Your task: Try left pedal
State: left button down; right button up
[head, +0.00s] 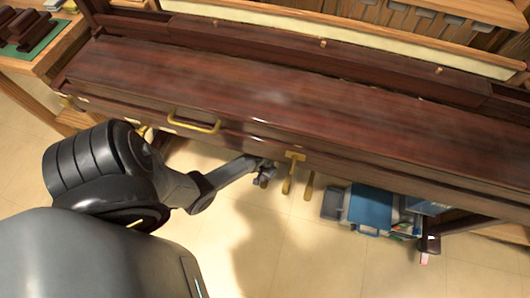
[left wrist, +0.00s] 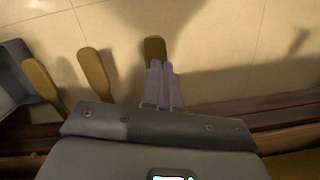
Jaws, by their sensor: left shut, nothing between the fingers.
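Three brass pedals stick out below the piano (head: 290,90). In the left wrist view the left pedal (left wrist: 154,48) shows its rounded end just past my left gripper (left wrist: 163,72); the middle pedal (left wrist: 93,70) and right pedal (left wrist: 42,82) lie to its left in that picture. My left gripper (head: 266,176) is shut and empty, over the left pedal, covering part of it. I cannot tell whether it touches. In the head view the middle pedal (head: 287,185) and right pedal (head: 308,187) show right of the gripper. My right gripper is out of view.
The piano's closed dark lid has a brass handle (head: 195,125) and hangs over the pedal area. A blue box (head: 371,208) and other items stand on the floor right of the pedals. The tiled floor (head: 310,250) in front is clear. A wooden table (head: 65,45) stands at upper left.

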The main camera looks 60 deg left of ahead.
aim_at(265, 183)
pick_arm(q)
jog(key=shift+w+r, duration=0.4)
jog(key=shift+w, duration=0.45)
jog(key=shift+s+a+f+b, duration=0.1)
jog(key=shift+s+f+b, duration=0.1)
jog(key=shift+f+b, duration=0.4)
notch_tip(265, 183, down, 4)
jog(key=b, duration=0.4)
jog(key=shift+s+b, duration=0.15)
jog(key=shift+b, duration=0.25)
jog(key=shift+s+f+b, duration=0.1)
jog(key=shift+f+b, duration=0.65)
jog(key=shift+b, duration=0.05)
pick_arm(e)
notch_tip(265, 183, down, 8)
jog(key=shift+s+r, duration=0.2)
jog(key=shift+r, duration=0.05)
pick_arm(q)
jog(key=shift+d, duration=0.2)
